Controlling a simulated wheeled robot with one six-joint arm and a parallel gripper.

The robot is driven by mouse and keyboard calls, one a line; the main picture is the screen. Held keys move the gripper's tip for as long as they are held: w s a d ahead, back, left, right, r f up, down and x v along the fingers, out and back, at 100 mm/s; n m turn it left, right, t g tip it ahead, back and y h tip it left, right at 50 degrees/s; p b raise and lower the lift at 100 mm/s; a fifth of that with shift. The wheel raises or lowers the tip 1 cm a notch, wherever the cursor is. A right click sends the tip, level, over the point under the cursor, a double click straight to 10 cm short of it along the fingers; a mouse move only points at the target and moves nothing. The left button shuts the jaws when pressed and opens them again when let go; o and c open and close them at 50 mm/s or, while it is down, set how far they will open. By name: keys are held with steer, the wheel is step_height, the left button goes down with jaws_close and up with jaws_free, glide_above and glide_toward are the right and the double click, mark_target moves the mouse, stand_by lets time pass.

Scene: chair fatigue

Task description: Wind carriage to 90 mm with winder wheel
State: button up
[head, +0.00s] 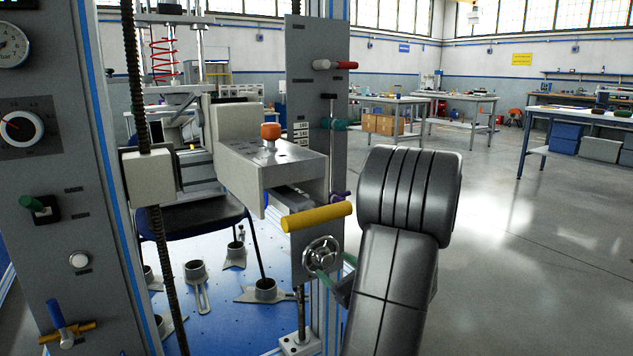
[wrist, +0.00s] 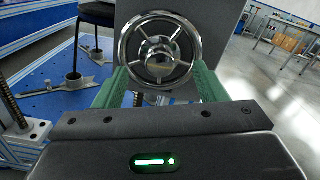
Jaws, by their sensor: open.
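The winder wheel (head: 321,257) is a small silver spoked handwheel on a grey plate under the yellow bar. In the wrist view the wheel (wrist: 160,50) is large, straight ahead, with a round hub. My gripper (wrist: 158,85) has green fingers, spread apart, one at each side of the wheel's lower part. I cannot tell whether they touch the rim. In the head view my gripper (head: 335,274) is partly hidden behind my dark arm. The carriage (head: 255,165) seems to be the light grey block with an orange knob on top. I cannot read its position in mm.
A yellow bar (head: 316,217) is just above the wheel. A red-and-white handle (head: 335,65) and a green knob (head: 340,124) stick out from the upright panel. A threaded rod (head: 136,75) stands at left. Open floor (head: 520,230) lies to the right.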

steer(key=shift+n, duration=0.5)
steer(key=shift+w+a, duration=0.1)
